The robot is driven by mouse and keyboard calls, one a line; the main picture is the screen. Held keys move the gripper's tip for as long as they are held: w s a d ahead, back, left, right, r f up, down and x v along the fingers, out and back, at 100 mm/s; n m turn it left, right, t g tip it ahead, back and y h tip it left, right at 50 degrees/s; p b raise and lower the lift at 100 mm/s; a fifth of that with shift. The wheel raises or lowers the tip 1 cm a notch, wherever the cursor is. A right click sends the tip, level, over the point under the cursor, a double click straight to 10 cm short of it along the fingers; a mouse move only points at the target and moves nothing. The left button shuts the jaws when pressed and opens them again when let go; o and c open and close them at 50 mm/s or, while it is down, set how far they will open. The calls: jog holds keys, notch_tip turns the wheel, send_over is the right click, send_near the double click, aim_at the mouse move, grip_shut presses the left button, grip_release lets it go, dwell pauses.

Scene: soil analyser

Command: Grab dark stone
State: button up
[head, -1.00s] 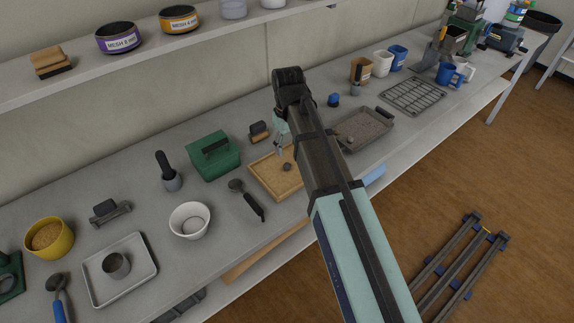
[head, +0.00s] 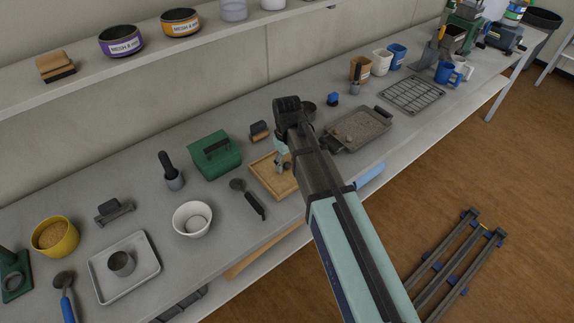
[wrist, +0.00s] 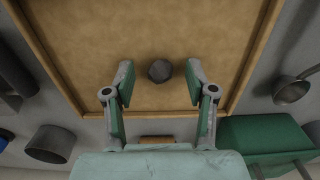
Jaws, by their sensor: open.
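The dark stone (wrist: 160,70) is a small, roundish lump on the sandy-coloured bottom of the wooden tray (wrist: 150,30). In the wrist view it lies between the tips of my gripper (wrist: 160,80), with a gap on each side. My gripper is open, and its two fingers with green pads point down towards the tray. In the head view, my gripper (head: 283,160) is low over the wooden tray (head: 265,179), and the stone there is mostly hidden by the fingers. My arm covers the tray's right side in that view.
A green box with a handle (head: 214,155) stands left of the wooden tray, and a dark-handled scoop (head: 247,198) lies in front. A small brush-like block (head: 259,131) is behind. A grey metal pan (head: 360,130) lies to the right.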

jog(key=c, duration=1)
